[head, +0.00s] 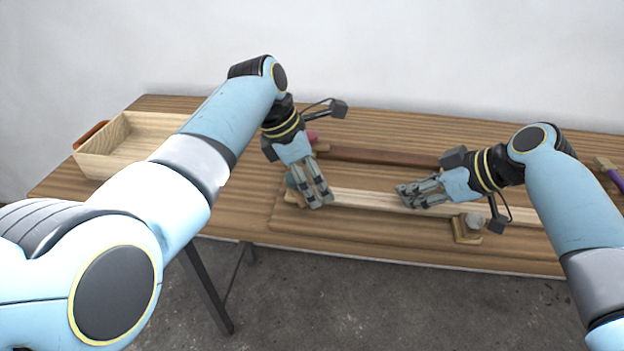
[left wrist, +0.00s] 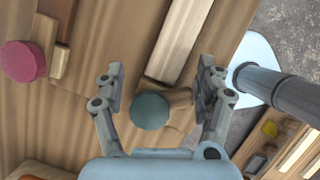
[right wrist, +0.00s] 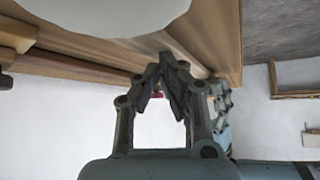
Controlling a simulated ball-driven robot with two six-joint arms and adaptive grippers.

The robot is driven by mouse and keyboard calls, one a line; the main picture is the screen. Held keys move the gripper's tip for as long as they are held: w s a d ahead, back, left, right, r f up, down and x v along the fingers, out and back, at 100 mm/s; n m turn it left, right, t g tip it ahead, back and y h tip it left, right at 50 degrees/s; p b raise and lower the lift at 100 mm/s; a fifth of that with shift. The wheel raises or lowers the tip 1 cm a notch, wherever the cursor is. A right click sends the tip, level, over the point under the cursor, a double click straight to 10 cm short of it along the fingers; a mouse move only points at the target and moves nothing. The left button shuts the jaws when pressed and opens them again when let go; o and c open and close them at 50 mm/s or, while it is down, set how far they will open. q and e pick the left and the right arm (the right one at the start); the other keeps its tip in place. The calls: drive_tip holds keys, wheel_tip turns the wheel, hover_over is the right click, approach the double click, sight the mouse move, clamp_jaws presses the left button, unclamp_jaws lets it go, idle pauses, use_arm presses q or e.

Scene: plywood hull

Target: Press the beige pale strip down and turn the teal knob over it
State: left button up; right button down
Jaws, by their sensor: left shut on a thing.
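The beige pale strip (head: 365,199) lies along the front of the wooden bench board; it also shows in the left wrist view (left wrist: 180,40). The teal knob (head: 291,181) sits at the strip's left end on a small wooden block, partly hidden by my left gripper (head: 320,198). In the left wrist view the teal knob (left wrist: 150,111) shows between the fingers of my left gripper (left wrist: 160,78), which is shut on it. My right gripper (head: 406,196) has its fingertips at the strip, further right. In the right wrist view its fingertips (right wrist: 162,66) come together, with nothing visible between them.
A grey knob (head: 473,220) on a wooden block stands at the strip's front edge. A dark brown strip (head: 380,156) lies behind, with a pink knob (head: 311,137) at its left end. A wooden tray (head: 97,168) stands at left. A purple-handled tool (head: 609,172) lies at right.

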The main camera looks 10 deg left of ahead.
use_arm(q)
drive_tip(key=shift+w+a+r+n, duration=0.1)
drive_tip(key=shift+w+r+n, duration=0.05)
drive_tip(key=shift+w+n, duration=0.25)
